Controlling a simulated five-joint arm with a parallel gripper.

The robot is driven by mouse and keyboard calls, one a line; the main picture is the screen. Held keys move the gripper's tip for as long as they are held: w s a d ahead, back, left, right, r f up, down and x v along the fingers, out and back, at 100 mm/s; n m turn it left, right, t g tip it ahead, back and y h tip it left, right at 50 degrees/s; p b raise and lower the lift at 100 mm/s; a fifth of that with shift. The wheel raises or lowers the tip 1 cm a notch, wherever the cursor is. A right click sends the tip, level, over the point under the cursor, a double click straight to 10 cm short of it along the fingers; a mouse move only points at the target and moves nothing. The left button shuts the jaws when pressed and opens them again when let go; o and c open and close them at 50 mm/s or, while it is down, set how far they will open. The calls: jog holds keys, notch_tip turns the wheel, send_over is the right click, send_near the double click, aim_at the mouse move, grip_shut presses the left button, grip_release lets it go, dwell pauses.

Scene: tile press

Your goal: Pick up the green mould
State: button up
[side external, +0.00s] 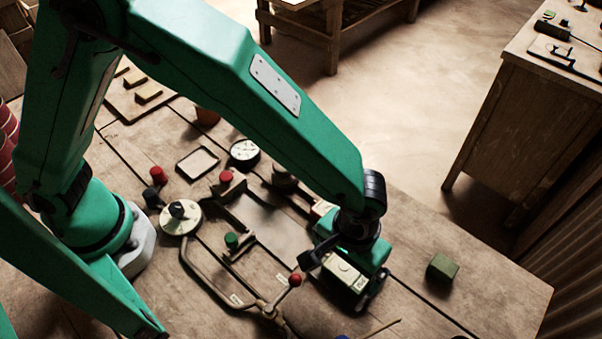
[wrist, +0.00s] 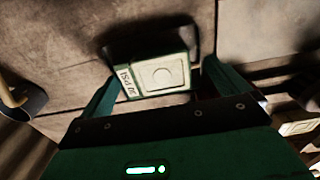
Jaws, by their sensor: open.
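A green block with a cream top panel, a round mark and a printed label, likely the green mould (side external: 346,269), lies at my gripper in the side view. In the wrist view the same block (wrist: 164,73) sits between the two green fingers, slightly tilted, with a dark shadow around it. My gripper (side external: 342,275) is open and low over the table, with a finger on either side of the block. In the wrist view the gripper (wrist: 160,82) shows gaps beside the block. I cannot tell whether a finger touches it. The block's underside is hidden.
A plain olive-green block (side external: 442,267) stands to the right, near the table edge. A press frame with a red-knobbed lever (side external: 295,280) is close on the left. A round gauge (side external: 244,151) and small tray (side external: 197,161) lie farther back. The table's right corner is mostly clear.

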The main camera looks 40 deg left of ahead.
aim_at(345, 266)
jog(key=c, duration=1)
jog(key=shift+r, duration=0.1)
notch_tip(345, 266, up, 10)
dwell(0.7)
jog(key=s+a+f, duration=0.2)
jog(key=a+f, duration=0.1)
jog(key=a, duration=1)
jog(key=shift+a, duration=0.25)
